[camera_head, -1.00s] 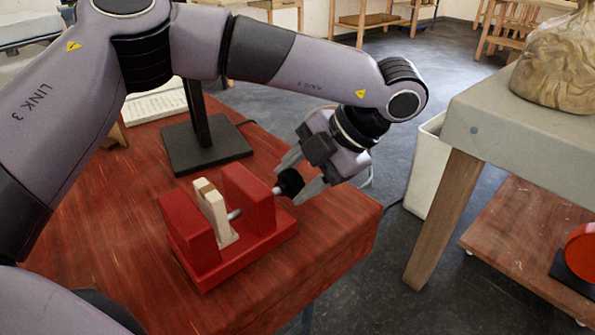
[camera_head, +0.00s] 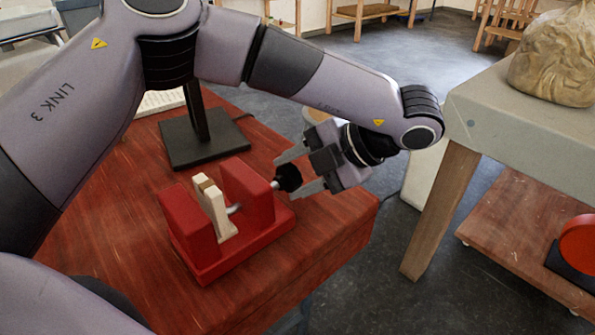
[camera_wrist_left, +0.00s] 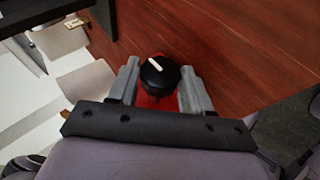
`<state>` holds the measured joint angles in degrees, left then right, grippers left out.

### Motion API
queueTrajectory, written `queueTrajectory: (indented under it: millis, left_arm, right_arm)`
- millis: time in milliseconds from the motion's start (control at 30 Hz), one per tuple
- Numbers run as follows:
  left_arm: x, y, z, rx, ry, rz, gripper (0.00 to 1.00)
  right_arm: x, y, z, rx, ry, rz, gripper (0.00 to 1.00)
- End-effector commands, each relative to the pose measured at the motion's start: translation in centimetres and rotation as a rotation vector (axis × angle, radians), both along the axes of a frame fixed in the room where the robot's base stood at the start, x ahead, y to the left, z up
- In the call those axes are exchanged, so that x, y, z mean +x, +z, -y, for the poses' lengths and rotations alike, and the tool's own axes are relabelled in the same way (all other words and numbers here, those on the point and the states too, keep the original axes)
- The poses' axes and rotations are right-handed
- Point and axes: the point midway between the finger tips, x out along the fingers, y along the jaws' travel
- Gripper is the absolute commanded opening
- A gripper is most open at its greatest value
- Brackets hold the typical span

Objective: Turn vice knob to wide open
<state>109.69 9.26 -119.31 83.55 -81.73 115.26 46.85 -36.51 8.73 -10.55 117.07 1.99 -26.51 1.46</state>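The red vice (camera_head: 247,238) stands on the red wooden table. The black round knob (camera_head: 288,178) sticks out at the right end on a grey rod. My left gripper (camera_head: 285,177) is open, with one finger on each side of the knob and gaps visible in the head view. In the left wrist view, the knob (camera_wrist_left: 160,79) has a white mark and sits between the fingers (camera_wrist_left: 159,84). My right gripper is not in view.
A black stand (camera_head: 207,148) is on the table behind the vice. The red table (camera_head: 110,215) is clear to the left of the vice. A grey-topped table (camera_head: 520,130) with a crumpled bag (camera_head: 555,65) stands at right, across a floor gap.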

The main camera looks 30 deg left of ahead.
Motion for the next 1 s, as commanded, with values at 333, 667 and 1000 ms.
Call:
queueTrajectory:
  millis: [333, 667, 1000]
  left_arm:
    - [0.0, 0.1, 0.0, -0.002, 0.001, 0.0, 0.7]
    - [0.4, 2.7, 2.8, 0.0, 0.0, 0.006, 0.7]
    - [0.7, 4.7, 5.3, -0.001, 0.001, 0.002, 0.7]
  right_arm:
    - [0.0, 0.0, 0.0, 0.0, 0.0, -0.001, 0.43]
    - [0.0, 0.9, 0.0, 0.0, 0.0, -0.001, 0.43]
    - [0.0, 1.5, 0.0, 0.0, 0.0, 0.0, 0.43]
